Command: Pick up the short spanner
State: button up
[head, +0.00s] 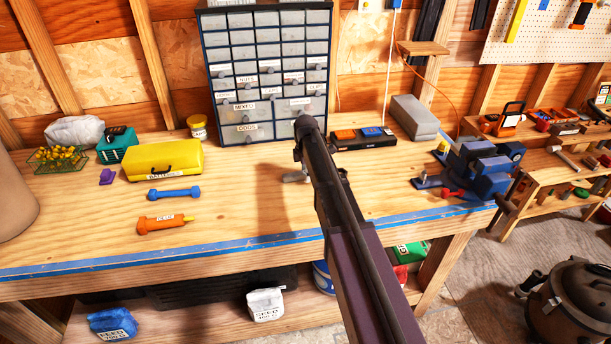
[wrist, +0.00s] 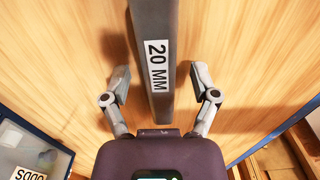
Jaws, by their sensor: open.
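A long dark grey bar (wrist: 152,20) with a white "20 MM" label lies between the fingers in the wrist view. It looks like a spanner's handle, but its ends are out of view or hidden, so I cannot tell its length. My gripper (wrist: 161,72) is open, with one finger on each side of the bar and a visible gap at both sides. In the head view my arm hides the bar, and only a bit of my gripper (head: 295,177) shows beside the arm, low over the bench.
The wooden workbench (head: 90,225) has a labelled drawer cabinet (head: 267,65) at the back. A yellow case (head: 165,160), a blue tool (head: 174,193) and an orange tool (head: 163,224) lie to the left. A grey block (head: 415,117) and a blue vise (head: 480,167) are to the right.

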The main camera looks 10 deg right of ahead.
grip_shut()
jog(key=shift+r, duration=0.2)
notch_tip(320, 180, up, 4)
jog(key=p, duration=0.4)
jog(key=shift+f, duration=0.15)
jog(key=s, duration=1)
jog(key=s+r+p, duration=0.1)
jog(key=s, duration=0.5)
jog(key=shift+d, duration=0.2)
jog(key=shift+w, duration=0.1)
notch_tip(320, 180, up, 2)
jog(key=p, duration=0.2)
send_over(284, 176)
jog(key=shift+s+d+r+y, duration=0.1)
jog(key=shift+s+d+y, duration=0.25)
jog(key=shift+d+y, duration=0.05)
jog(key=shift+w+a, duration=0.35)
jog(key=shift+w, duration=0.1)
